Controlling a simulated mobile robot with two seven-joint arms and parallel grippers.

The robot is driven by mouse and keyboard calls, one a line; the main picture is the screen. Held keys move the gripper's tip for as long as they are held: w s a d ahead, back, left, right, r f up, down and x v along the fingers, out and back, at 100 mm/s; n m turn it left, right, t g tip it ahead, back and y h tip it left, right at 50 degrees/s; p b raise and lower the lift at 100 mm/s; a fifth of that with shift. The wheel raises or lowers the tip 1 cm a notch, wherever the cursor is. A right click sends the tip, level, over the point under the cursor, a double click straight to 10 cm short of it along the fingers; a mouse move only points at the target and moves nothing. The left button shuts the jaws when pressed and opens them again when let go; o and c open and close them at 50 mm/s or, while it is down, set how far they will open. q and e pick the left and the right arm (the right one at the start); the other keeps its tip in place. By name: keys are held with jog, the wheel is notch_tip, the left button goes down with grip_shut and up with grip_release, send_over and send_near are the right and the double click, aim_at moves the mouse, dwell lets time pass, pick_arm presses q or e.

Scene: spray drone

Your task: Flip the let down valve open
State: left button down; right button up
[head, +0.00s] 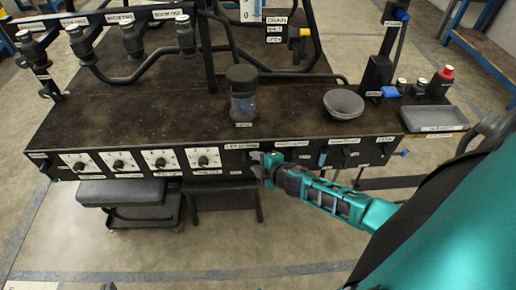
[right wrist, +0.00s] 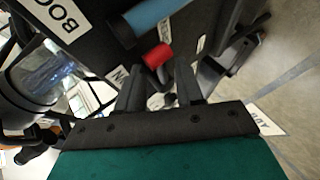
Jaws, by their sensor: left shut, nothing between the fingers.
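The front panel of the dark bench carries a row of labels and valves. A label that seems to read LET DOWN (head: 240,146) sits just left of my right gripper (head: 260,168), which is at the panel and hides the valve there from the head view. In the right wrist view, my right gripper (right wrist: 160,92) has its two fingers apart with nothing between them. A red handle (right wrist: 157,56) lies just beyond the fingertips, beside a partly covered label ending in N (right wrist: 118,77). I cannot tell whether a finger touches it. My left gripper is not in view.
A blue handle (right wrist: 150,17) lies beyond the red one. Several white dials (head: 160,159) line the panel's left. Dark stools (head: 130,192) are below.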

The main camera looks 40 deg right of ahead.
pick_arm(q)
jog(key=shift+r, duration=0.15)
pick_arm(e)
jog(key=shift+s+d, duration=0.1)
jog(key=shift+s, duration=0.1)
